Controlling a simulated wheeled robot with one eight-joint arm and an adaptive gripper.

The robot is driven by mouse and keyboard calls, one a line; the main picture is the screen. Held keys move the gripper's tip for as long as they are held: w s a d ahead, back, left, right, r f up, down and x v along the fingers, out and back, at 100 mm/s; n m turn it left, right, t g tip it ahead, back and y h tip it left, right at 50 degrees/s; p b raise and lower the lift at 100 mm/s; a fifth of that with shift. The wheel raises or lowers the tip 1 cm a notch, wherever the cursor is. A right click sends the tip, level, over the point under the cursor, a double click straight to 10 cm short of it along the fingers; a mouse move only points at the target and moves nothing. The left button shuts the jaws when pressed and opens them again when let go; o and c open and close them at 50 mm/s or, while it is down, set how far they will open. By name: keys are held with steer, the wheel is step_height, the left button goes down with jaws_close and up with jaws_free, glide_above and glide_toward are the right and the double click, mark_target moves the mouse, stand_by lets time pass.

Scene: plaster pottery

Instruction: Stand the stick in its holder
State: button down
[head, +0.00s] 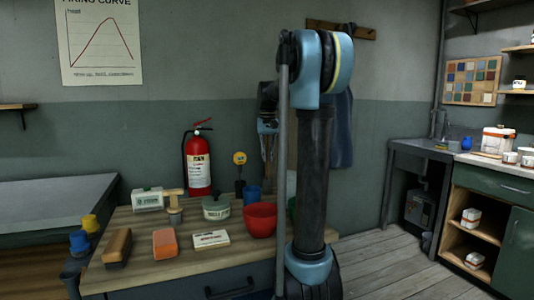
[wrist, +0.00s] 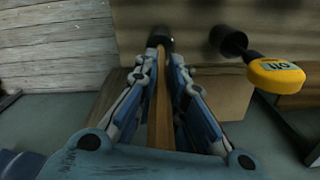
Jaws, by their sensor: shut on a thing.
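My gripper (wrist: 163,64) is shut on a slim wooden stick (wrist: 162,105) in the wrist view. The stick runs lengthwise between the two blue-grey fingers. A round dark piece (wrist: 160,36) shows just beyond the fingertips. I cannot tell whether it is the stick's holder or the stick's end, nor whether they touch.
A yellow-headed tool (wrist: 276,74) stands in a dark base (wrist: 229,41), close right of my gripper; its yellow head (head: 239,158) also shows in the head view.

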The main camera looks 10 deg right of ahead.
steer(key=shift+f, duration=1.75)
steer(key=c, duration=1.6)
jaws_free()
step_height(320, 180, up, 12)
steer(key=shift+f, duration=0.1)
